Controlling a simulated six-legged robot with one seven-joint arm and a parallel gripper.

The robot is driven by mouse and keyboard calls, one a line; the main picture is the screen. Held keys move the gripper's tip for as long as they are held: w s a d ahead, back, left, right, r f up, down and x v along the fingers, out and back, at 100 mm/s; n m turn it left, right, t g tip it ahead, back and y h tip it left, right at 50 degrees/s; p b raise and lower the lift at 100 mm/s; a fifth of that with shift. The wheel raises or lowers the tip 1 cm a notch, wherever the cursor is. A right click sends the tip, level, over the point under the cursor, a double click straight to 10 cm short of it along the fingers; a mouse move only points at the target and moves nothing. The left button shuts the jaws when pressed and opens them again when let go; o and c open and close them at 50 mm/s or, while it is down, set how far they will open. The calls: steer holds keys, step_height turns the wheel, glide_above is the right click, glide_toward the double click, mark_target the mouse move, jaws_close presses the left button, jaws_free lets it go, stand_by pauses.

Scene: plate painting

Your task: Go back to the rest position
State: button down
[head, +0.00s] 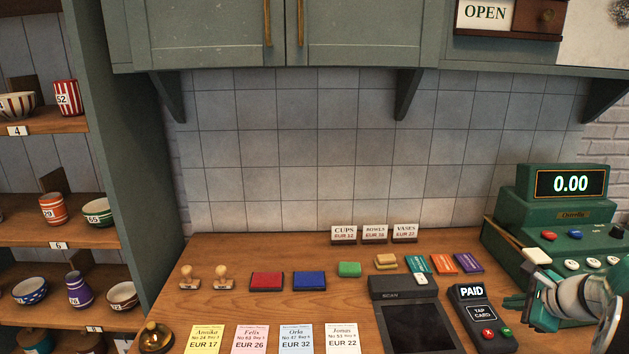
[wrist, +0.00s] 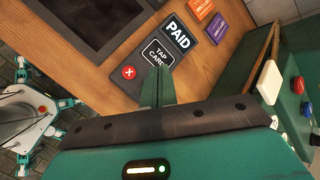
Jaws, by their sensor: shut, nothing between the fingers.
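My gripper (head: 516,303) is at the lower right of the head view, beside the black card reader (head: 482,318) and in front of the green cash register (head: 565,235). In the wrist view its teal fingers (wrist: 157,92) are together and empty, with the card reader (wrist: 172,40) beyond them. The reader shows "PAID" and "TAP CARD"; part of its face is hidden behind the fingers. I cannot tell from these views how high the fingers are above the counter.
The register display reads 0.00. A dark scan pad (head: 415,325) lies left of the reader. Several price cards (head: 296,339), two stamps (head: 223,274), ink pads (head: 267,281) and a bell (head: 157,337) stand on the wooden counter (head: 215,306). Shelves (head: 50,235) with pottery are at left.

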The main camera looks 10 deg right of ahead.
steer(key=s+a+r+n+g+y, duration=0.1)
steer(key=a+r+n+g, duration=0.15)
steer(key=a+n, duration=0.65)
steer(key=s+a+r+n+g, duration=0.1)
steer(key=s+a+r+n, duration=0.15)
steer(key=a, duration=1.15)
steer(key=s+a+r+n+h, duration=0.1)
steer(key=s+a+n+h, duration=0.1)
steer(key=s+a+n, duration=0.9)
steer(key=shift+s+a+r+n, duration=0.2)
steer(key=shift+a+n, duration=0.5)
steer(key=shift+n, duration=0.45)
